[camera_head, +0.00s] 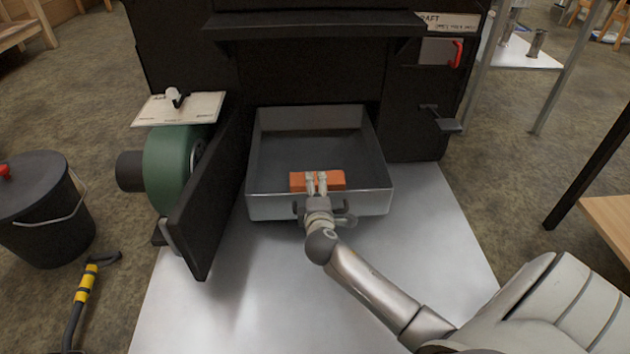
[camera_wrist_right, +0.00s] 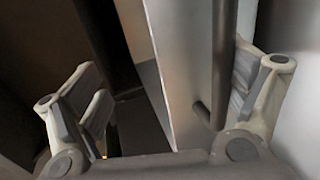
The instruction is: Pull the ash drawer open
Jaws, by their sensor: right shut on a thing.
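The ash drawer (camera_head: 262,207) is a grey metal box that stands well out from the front of the dark evaporator, showing its empty-looking inside. Its dark bar handle (camera_head: 346,220) is on the front wall. My right gripper (camera_head: 316,180) reaches over the handle and front wall from the near side and is shut on the handle. In the right wrist view the handle bar (camera_wrist_right: 222,60) and the drawer's wall (camera_wrist_right: 180,70) lie between the fingers (camera_wrist_right: 170,100). An orange block (camera_head: 335,180) shows behind the fingertips; its exact seat is partly hidden. My left gripper is out of view.
A black door (camera_head: 208,205) stands open left of the drawer, beside a green blower (camera_head: 172,160). A metal floor sheet (camera_head: 240,300) lies in front. A black lidded bucket (camera_head: 40,210) and a yellow-black tool (camera_head: 85,285) are at left. A wooden table edge (camera_head: 610,215) is at right.

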